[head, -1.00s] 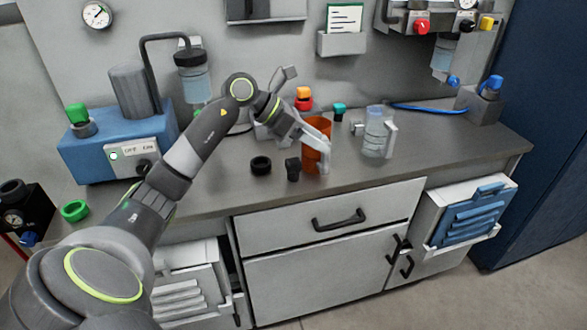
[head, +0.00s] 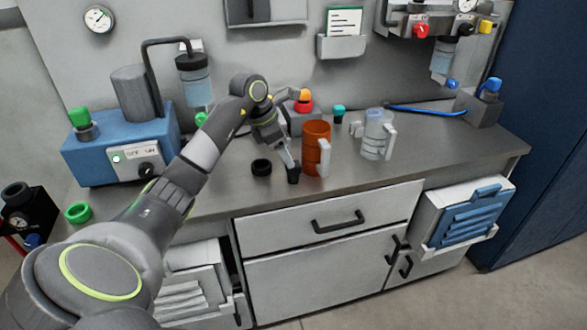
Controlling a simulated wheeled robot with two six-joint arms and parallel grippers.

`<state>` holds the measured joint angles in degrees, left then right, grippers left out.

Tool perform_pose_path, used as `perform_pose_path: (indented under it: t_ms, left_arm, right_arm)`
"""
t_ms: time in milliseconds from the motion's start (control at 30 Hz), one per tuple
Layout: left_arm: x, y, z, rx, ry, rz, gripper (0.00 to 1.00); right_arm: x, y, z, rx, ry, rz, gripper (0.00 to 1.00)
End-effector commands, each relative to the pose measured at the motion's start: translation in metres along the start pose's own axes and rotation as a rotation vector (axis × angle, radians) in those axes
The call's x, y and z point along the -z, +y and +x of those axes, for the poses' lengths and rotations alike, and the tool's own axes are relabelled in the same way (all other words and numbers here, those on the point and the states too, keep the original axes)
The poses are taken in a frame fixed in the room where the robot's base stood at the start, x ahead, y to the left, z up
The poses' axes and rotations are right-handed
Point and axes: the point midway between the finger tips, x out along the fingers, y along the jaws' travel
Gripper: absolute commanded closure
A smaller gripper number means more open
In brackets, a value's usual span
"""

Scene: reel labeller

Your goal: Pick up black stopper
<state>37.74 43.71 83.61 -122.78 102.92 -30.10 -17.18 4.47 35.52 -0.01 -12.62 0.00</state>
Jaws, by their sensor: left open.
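The black stopper (head: 293,176) stands on the grey counter near its front edge, just left of the brown handled jug (head: 316,148). My left gripper (head: 291,161) points down at the stopper, with its pale fingers open at the stopper's top. The fingers overlap the upper part of the stopper in the picture, and I cannot tell whether they touch it. My right gripper is not in view.
A black ring (head: 261,167) lies close to the left of the stopper. A clear jug (head: 376,135) stands further right. Behind are an orange-red cap (head: 304,104) and a teal stopper (head: 338,114). The counter's right part is mostly clear.

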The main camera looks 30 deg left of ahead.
Motion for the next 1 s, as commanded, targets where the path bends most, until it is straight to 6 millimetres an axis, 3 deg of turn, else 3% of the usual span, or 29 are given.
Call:
perform_pose_path:
  t_ms: [267, 600, 867, 1000]
  left_arm:
    - [0.000, 0.000, 0.022, 0.001, -0.001, -0.001, 0.42]
    - [0.000, -0.002, 0.067, 0.001, -0.001, 0.000, 0.42]
    - [0.001, -0.001, 0.070, 0.000, -0.001, 0.001, 0.42]
    - [0.001, -0.001, 0.070, 0.000, -0.001, 0.001, 0.59]
  right_arm:
    - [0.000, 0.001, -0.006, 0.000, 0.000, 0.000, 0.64]
    - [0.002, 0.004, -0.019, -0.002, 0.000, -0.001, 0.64]
    - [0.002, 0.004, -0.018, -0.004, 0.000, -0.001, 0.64]
    - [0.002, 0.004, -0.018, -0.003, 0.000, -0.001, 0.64]
